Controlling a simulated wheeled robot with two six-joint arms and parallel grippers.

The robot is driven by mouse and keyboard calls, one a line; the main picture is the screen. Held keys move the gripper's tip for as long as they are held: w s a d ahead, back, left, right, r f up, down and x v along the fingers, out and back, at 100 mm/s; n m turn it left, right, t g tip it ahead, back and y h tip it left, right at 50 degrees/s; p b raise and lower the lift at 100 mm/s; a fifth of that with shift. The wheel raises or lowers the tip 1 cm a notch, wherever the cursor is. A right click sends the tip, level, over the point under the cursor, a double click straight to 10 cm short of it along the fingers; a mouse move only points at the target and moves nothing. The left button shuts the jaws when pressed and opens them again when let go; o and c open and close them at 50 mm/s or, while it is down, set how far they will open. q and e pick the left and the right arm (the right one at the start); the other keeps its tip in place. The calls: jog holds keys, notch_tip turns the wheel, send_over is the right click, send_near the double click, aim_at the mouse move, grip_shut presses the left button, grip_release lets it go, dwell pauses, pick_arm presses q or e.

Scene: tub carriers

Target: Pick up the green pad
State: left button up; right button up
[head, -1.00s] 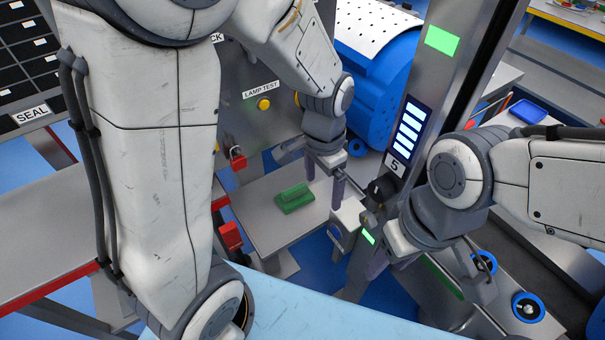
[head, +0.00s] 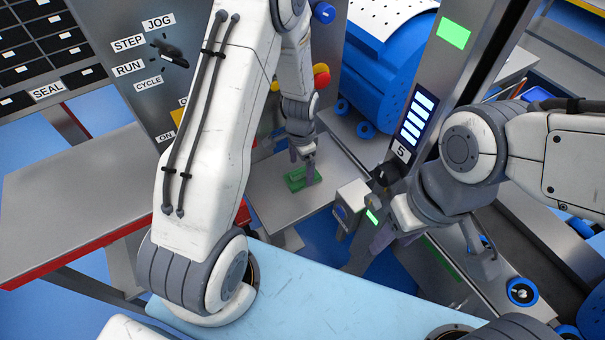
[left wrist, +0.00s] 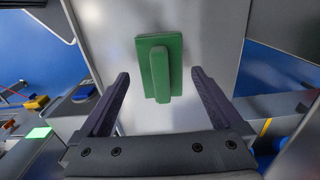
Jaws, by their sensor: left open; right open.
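The green pad (head: 298,181) lies flat on a grey metal shelf (head: 262,208), with a raised grip along its top. In the left wrist view the pad (left wrist: 146,60) is just beyond the fingertips, centred between them, with bare shelf around it. My left gripper (head: 303,156) is open and empty above the pad; its fingers hide part of the pad in the head view. The gripper also shows in the left wrist view (left wrist: 159,82), fingers wide apart. My right gripper (head: 428,250) is off to the right, by the metal post, away from the pad.
A control panel (head: 135,75) with labels and a knob stands behind my left arm. A metal post (head: 425,100) with lit displays rises right of the shelf. A blue cylindrical machine (head: 385,70) is behind. A red-edged grey table (head: 90,210) is at the left.

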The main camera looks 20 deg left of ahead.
aim_at(301, 170)
pick_arm(q)
jog(key=shift+f, duration=1.55)
jog(key=shift+w, duration=0.1)
jog(key=c, duration=1.2)
jog(key=shift+c, duration=0.2)
jog(key=shift+r, duration=0.1)
jog(key=shift+r, duration=0.5)
notch_tip(301, 170, up, 3)
jog(key=shift+f+b, duration=0.15)
jog(key=shift+b, duration=0.2)
jog(key=s+r, duration=0.3)
jog(key=s, duration=0.3)
jog(key=s+d+r+b, duration=0.1)
jog(key=s+r, duration=0.3)
jog(key=s, duration=0.1)
jog(key=shift+s, duration=0.35)
